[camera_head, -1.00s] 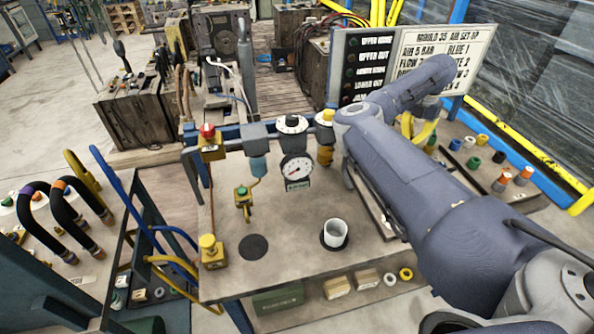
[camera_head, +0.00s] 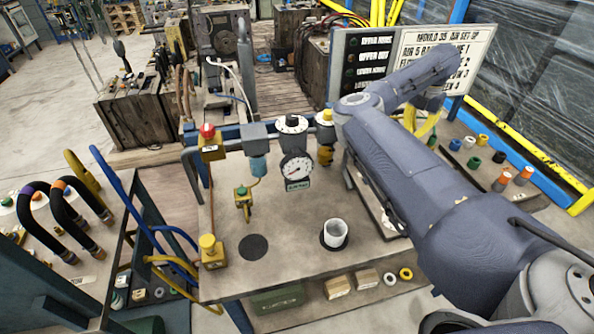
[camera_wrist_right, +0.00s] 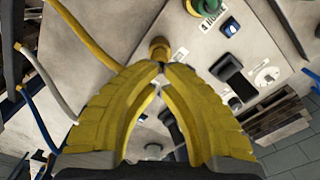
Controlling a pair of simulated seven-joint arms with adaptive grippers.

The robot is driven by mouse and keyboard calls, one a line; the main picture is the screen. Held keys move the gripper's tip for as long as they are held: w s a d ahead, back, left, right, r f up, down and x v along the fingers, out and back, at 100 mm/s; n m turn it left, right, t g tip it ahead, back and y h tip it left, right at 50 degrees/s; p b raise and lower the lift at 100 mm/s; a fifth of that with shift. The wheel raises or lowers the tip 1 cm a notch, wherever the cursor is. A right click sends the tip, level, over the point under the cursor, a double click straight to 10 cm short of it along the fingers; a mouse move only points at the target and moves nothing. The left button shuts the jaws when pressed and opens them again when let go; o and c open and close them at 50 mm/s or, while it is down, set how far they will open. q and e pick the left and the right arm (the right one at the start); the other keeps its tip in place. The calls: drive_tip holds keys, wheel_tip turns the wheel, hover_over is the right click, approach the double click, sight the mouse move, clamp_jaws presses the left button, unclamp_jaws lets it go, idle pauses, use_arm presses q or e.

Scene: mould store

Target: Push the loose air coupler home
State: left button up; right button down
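My right gripper shows in the right wrist view (camera_wrist_right: 162,68), its two yellow fingers meeting at the tips with nothing visible between them. A yellow-brass coupler (camera_wrist_right: 158,46) stands on a pale plate just beyond the tips; I cannot tell whether they touch it. In the head view, part of the yellow right gripper (camera_head: 430,121) shows beneath my forearm, at the right-hand panel; its tips are hidden. I cannot tell which coupler is loose or how far it is seated. My left gripper is not in view.
In the wrist view, a yellow hose (camera_wrist_right: 98,38) runs beside the gripper, and a black fitting (camera_wrist_right: 232,72) stands to the right. In the head view, a pressure gauge (camera_head: 296,169) and a white cup (camera_head: 335,232) are at the bench. A sign board (camera_head: 440,52) stands behind my forearm.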

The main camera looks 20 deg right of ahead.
drive_tip(key=shift+r, duration=2)
